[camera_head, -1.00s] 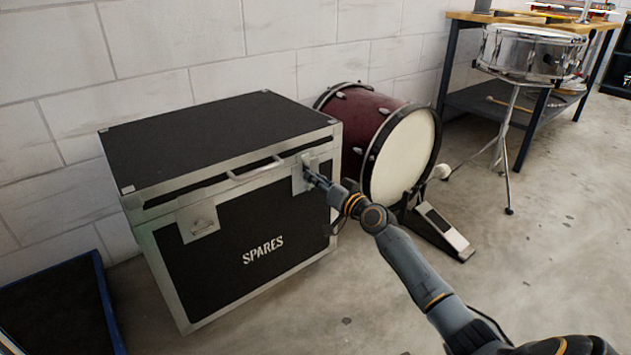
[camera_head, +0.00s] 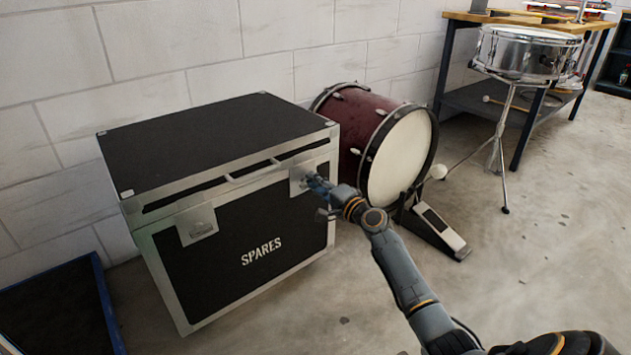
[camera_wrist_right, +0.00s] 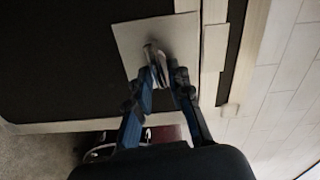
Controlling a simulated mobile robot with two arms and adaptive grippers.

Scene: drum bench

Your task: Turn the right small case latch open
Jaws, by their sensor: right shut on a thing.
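The black case (camera_head: 262,248) with silver edges and the word SPARES stands against the wall. Its right latch plate (camera_head: 298,178) is on the front near the right corner. My right gripper (camera_head: 312,180) is at this latch and partly covers it. In the right wrist view the gripper (camera_wrist_right: 160,75) is shut on the small metal latch knob (camera_wrist_right: 155,60), in front of its light square plate (camera_wrist_right: 134,45). The wrist is rolled, so the case looks turned there. The left latch (camera_head: 201,228) sits free on the case front. My left gripper is not in view.
A dark red bass drum (camera_head: 350,125) with a pedal (camera_head: 440,230) stands close to the right of the case. A snare drum (camera_head: 525,55) on a stand and a workbench (camera_head: 450,60) are farther right. The floor in front of the case is clear.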

